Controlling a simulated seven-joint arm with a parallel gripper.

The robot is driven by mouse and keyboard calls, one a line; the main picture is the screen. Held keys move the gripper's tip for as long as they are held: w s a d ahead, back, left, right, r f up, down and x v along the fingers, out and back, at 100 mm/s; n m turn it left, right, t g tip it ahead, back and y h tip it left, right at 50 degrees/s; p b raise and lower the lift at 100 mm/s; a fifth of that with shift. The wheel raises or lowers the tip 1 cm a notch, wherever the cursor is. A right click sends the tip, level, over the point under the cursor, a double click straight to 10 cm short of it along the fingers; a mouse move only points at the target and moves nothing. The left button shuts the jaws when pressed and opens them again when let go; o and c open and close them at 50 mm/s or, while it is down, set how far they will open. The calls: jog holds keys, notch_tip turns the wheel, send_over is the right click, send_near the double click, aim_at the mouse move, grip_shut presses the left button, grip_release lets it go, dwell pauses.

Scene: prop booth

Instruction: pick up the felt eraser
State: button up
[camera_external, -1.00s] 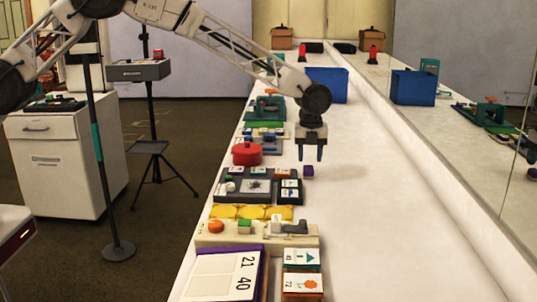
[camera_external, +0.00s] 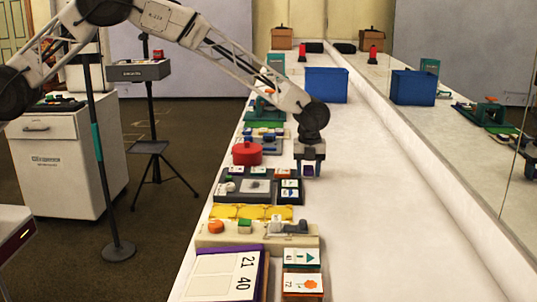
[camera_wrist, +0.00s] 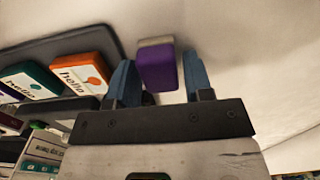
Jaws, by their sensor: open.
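The felt eraser is a small purple block (camera_wrist: 158,70) with a grey strip along its side in the wrist view. It lies on the white counter between the two blue fingers of my gripper (camera_wrist: 157,62), with a visible gap to the right finger and a narrow one to the left. In the external view my gripper (camera_external: 309,174) points down over the purple eraser (camera_external: 309,169), which shows between the fingers. The jaws are open and hold nothing.
A blue box (camera_external: 326,85) stands farther back. The counter to the right is clear up to the mirror.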

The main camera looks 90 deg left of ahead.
aim_at(307, 168)
jog(key=c, duration=0.7)
jog(key=shift+r, duration=0.15)
jog(key=shift+r, duration=1.5)
jog(key=shift+s+r, duration=0.2)
jog(key=shift+s, duration=0.05)
jog(key=s+d, duration=0.1)
jog(key=s, duration=0.4)
jog(key=s+d+r, duration=0.1)
jog(key=s+d, duration=0.1)
jog(key=s, duration=0.3)
jog(key=s+d, duration=0.1)
jog(key=s, duration=0.3)
jog(key=shift+s+d+r, duration=0.15)
jog(key=shift+s+d, duration=0.15)
jog(key=shift+s, duration=0.1)
